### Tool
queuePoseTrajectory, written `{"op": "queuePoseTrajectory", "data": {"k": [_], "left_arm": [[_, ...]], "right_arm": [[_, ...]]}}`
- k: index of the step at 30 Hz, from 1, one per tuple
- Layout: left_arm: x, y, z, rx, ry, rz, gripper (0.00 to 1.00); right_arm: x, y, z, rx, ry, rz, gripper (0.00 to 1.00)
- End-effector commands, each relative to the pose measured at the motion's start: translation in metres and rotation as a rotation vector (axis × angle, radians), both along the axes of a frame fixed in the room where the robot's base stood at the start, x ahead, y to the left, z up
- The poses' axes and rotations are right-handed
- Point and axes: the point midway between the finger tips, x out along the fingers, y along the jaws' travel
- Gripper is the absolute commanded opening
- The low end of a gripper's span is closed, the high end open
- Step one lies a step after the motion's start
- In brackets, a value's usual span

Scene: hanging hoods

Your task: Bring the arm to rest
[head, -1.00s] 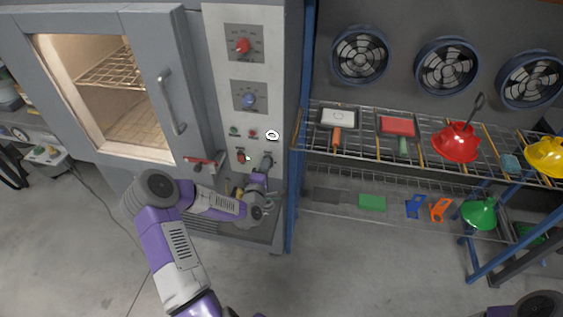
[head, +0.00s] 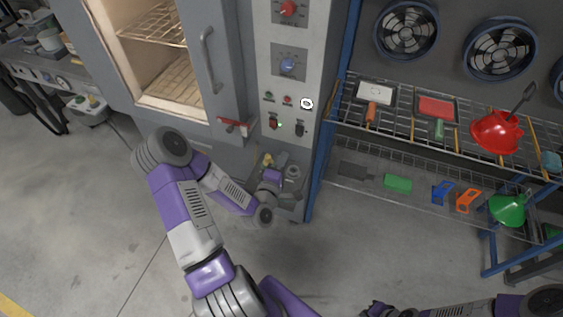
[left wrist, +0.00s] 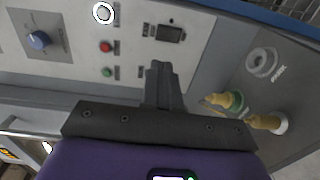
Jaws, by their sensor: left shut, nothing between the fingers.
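My left gripper (head: 270,178) is in front of the lower part of the oven's control column (head: 283,90), below its switches. In the left wrist view its dark fingers (left wrist: 163,86) are together and hold nothing. The panel with a blue knob (left wrist: 39,40), a red button (left wrist: 106,47) and a black switch (left wrist: 169,33) lies beyond them. My left arm is bent, with its elbow out in front of the oven. My right gripper (head: 376,309) shows only partly at the bottom edge of the head view, and its fingers cannot be made out.
The oven (head: 225,60) stands with a lit chamber and a red latch (head: 236,126). Yellow fittings (left wrist: 230,101) stick out close right of the left fingers. A wire rack (head: 400,125) holds trays, a red hood (head: 496,132) and a green hood (head: 508,207). The floor in front is clear.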

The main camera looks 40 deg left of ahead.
Motion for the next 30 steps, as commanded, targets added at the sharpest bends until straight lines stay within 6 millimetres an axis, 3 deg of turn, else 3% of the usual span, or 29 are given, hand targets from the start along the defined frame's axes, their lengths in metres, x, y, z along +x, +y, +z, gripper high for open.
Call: {"op": "queuePoseTrajectory", "data": {"k": [6, 23, 26, 29, 30], "left_arm": [[-0.010, -0.003, 0.001, 0.000, 0.000, 0.000, 0.00], [-0.009, -0.006, -0.002, 0.001, 0.011, -0.008, 0.00], [-0.003, -0.024, -0.017, 0.017, 0.083, -0.067, 0.00], [0.004, -0.064, -0.051, 0.066, 0.237, -0.203, 0.00], [0.004, -0.086, -0.069, 0.095, 0.318, -0.280, 0.00]], "right_arm": [[0.000, 0.000, 0.000, 0.000, 0.001, 0.000, 0.00], [0.000, 0.000, 0.000, 0.000, 0.001, 0.000, 0.00], [0.000, 0.000, 0.000, 0.000, 0.001, 0.000, 0.00], [0.000, 0.000, 0.000, 0.000, 0.001, 0.000, 0.00], [0.000, 0.000, 0.000, 0.000, 0.001, 0.000, 0.00]]}}
